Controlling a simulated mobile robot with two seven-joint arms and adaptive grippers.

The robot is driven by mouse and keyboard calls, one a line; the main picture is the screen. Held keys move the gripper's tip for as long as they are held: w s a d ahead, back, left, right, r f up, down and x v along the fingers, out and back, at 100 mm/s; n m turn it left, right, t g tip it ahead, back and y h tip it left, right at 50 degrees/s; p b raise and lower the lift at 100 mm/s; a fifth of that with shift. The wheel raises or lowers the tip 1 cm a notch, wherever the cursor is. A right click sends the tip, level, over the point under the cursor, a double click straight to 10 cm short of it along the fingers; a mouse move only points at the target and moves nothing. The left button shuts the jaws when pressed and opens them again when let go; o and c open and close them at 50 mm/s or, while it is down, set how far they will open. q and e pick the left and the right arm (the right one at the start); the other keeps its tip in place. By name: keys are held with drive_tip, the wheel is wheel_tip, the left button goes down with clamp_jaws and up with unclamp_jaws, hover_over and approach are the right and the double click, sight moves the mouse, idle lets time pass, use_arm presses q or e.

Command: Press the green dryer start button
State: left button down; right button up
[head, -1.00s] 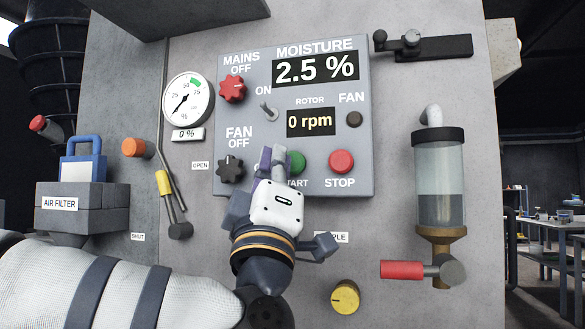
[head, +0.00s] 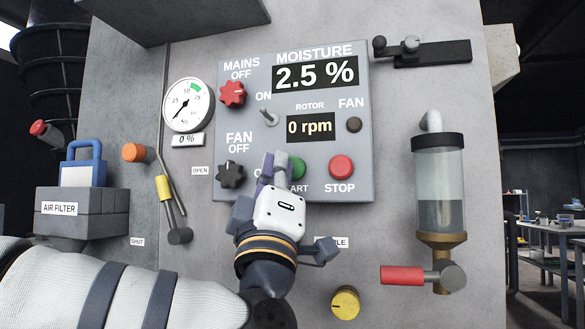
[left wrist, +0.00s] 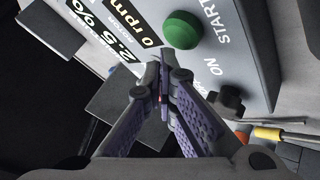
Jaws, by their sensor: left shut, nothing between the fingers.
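The green START button (head: 298,167) is on the lower middle of the grey control panel (head: 360,185). My left gripper (head: 268,160) is shut and empty, and in the head view it covers the button's left side and part of the START label. In the left wrist view the whole green button (left wrist: 182,30) shows beyond my left gripper (left wrist: 160,75), with a visible offset between the fingertips and the button. Whether the fingers touch the panel cannot be told. My right gripper is not in view.
A red STOP button (head: 341,167) is right of the green one. A black fan knob (head: 230,175) is left of the gripper, a rotor toggle (head: 269,117) above. A yellow knob (head: 345,302) and a red-handled valve (head: 405,275) are lower right.

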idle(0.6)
use_arm(q)
drive_tip(key=shift+w+d, duration=0.15)
drive_tip(key=shift+w, duration=0.25)
drive_tip(key=shift+w+d, duration=0.15)
drive_tip(key=shift+w, duration=0.3)
idle(0.6)
drive_tip(key=shift+s, duration=0.1)
drive_tip(key=shift+s+a+p, duration=0.3)
drive_tip(key=shift+s+p, duration=0.1)
drive_tip(key=shift+s, duration=0.35)
